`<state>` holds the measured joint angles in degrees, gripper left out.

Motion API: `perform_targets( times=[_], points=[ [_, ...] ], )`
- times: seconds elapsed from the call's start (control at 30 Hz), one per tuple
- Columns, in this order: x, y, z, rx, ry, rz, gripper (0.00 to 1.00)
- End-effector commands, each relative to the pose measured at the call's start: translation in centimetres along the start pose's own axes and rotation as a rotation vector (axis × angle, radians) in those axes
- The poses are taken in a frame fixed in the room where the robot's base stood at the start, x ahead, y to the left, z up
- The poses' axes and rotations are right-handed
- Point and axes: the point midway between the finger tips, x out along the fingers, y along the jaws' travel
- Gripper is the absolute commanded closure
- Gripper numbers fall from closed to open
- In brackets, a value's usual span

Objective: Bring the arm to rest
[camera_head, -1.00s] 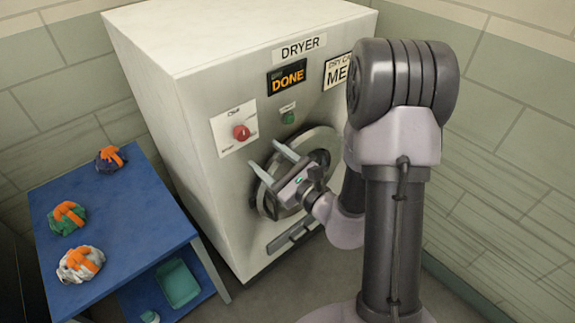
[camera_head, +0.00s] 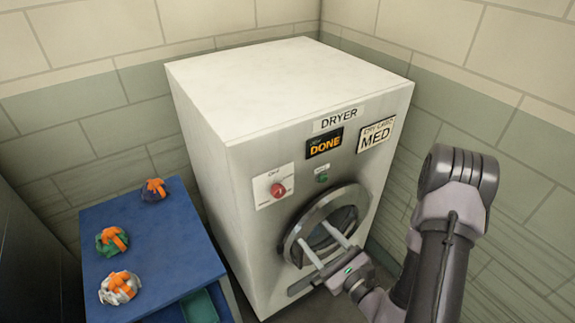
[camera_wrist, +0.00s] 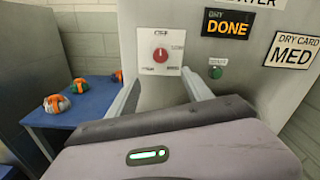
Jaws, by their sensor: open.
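My gripper (camera_head: 325,246) is in front of the lower part of the dryer's round door (camera_head: 317,212). Its two fingers are spread apart with nothing between them. In the wrist view the open fingers (camera_wrist: 163,97) point toward the dryer front (camera_wrist: 187,88), below the red knob. My arm (camera_head: 440,240) rises at the right of the head view. Whether the fingers touch the door cannot be told.
The dryer (camera_head: 250,150) shows "DONE" and a "MED" card, with a red knob (camera_head: 278,190) and a green button (camera_head: 323,178). A blue table (camera_head: 165,235) at left bears three sling bags: purple (camera_head: 154,190), green (camera_head: 112,240), white (camera_head: 119,288), each with orange. A teal bin (camera_head: 200,306) sits below.

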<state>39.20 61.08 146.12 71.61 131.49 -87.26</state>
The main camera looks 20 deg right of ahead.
Motion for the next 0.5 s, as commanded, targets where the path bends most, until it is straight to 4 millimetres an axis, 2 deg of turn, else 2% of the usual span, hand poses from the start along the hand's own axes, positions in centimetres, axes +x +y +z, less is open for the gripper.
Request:
perform_targets(
  times=[0.07,0.13,0.17,0.2,0.23,0.27,0.3,0.37,0.4,0.47,0.5],
  points=[
    [0.7,0.9,1.2,-0.014,-0.044,0.058,0.41],
    [1.6,3.7,4.3,-0.052,-0.144,0.214,0.41],
    [1.8,5.6,6.1,-0.08,-0.196,0.317,0.41],
    [1.4,8.9,8.4,-0.131,-0.264,0.485,0.41],
    [0.4,11.6,9.9,-0.184,-0.306,0.627,0.41],
    [-0.9,14.3,10.9,-0.246,-0.333,0.769,0.41],
    [-3.2,17.3,11.5,-0.343,-0.347,0.947,0.41],
    [-6.8,20.6,10.8,-0.526,-0.324,1.185,0.41],
    [-9.1,21.8,9.6,-0.671,-0.283,1.315,0.41],
    [-11.8,22.1,7.2,-0.92,-0.191,1.455,0.41],
    [-12.9,21.4,5.8,-1.095,-0.117,1.502,0.41]
  ],
)
